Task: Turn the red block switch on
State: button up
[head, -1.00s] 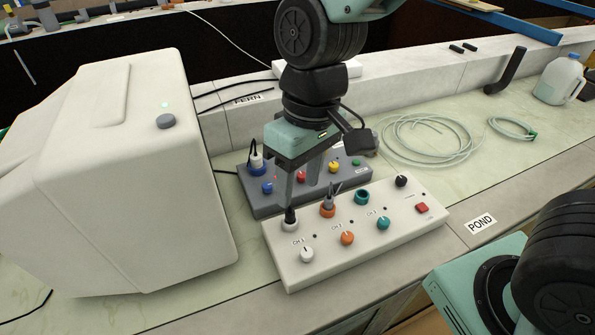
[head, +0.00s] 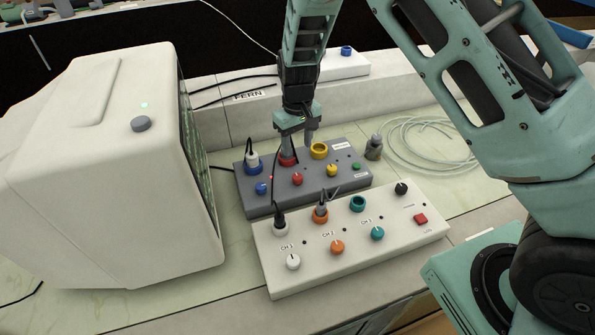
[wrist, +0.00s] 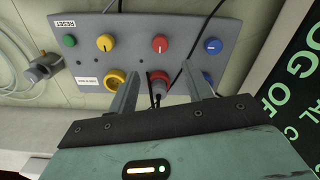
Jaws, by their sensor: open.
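A red square rocker-like switch (head: 421,218) sits at the right end of a white control box (head: 405,248). Whether it is on or off is too small to tell. The grey control box (head: 225,183) behind it has a red knob (head: 297,179) and a red round connector (head: 287,160). These show in the wrist view as the red knob (wrist: 160,44) and red connector (wrist: 160,80). My gripper (head: 298,143) is open and points down over the back of the grey box. In the wrist view its fingers (wrist: 164,92) stand either side of the red connector; contact is unclear.
A yellow ring socket (head: 319,150) is close to the right finger. A plug with a thin black cable (head: 280,222) stands on the white box. A large white monitor (head: 120,190) is at left. Coiled clear tubing (head: 420,140) lies at right on open counter.

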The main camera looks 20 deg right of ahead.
aim_at(297, 176)
notch_tip(297, 176, down, 12)
jog(key=shift+r+p, duration=0.15)
jog(key=shift+p, duration=1)
jog(key=c, duration=1)
